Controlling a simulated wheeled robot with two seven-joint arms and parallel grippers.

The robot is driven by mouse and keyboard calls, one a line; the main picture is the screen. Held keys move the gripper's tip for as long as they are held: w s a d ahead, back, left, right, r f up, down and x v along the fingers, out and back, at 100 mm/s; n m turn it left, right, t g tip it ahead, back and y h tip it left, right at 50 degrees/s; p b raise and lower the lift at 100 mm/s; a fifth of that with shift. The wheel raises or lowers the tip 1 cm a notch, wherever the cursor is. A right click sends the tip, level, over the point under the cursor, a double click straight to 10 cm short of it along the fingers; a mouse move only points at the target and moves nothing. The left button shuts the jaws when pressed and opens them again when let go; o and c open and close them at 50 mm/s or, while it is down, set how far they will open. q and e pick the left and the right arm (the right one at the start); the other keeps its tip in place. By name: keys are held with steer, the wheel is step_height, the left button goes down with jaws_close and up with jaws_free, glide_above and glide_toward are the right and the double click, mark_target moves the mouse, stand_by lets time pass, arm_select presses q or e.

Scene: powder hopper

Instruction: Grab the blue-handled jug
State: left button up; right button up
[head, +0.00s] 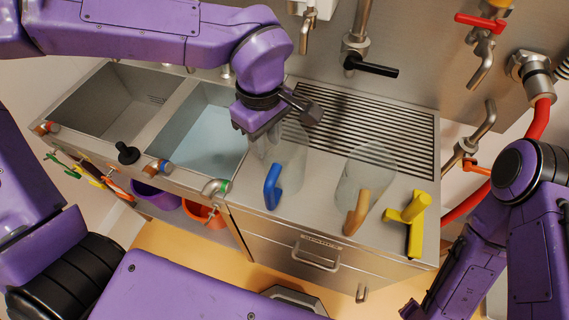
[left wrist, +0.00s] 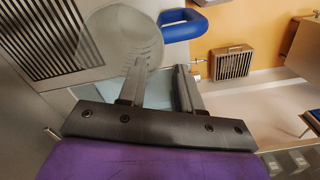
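The clear blue-handled jug (head: 291,172) stands on the steel counter, just right of the basins. Its blue handle (head: 272,187) faces the counter's front. My left gripper (head: 283,128) is over the jug's back left side in the head view and covers part of its rim. In the left wrist view the two fingers (left wrist: 160,68) are spread apart with nothing between them. The jug (left wrist: 122,32) and its blue handle (left wrist: 183,26) lie just beyond the fingertips there. Whether a finger touches the jug I cannot tell. My right gripper is not in view.
A second clear jug (head: 370,165) with a tan handle (head: 356,212) stands to the right. A yellow tool or valve (head: 408,220) is at the counter's right front. Two basins (head: 203,127) lie left, a ribbed drainboard (head: 385,130) behind. Taps hang from the back wall.

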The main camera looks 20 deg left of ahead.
mark_target(268, 160)
arm_select(q)
step_height(268, 160, down, 7)
steer(key=shift+w+d+f+p, duration=0.1)
steer(key=shift+w+p, duration=0.05)
steer(key=shift+p, duration=0.35)
jaws_close()
stand_by(1.1)
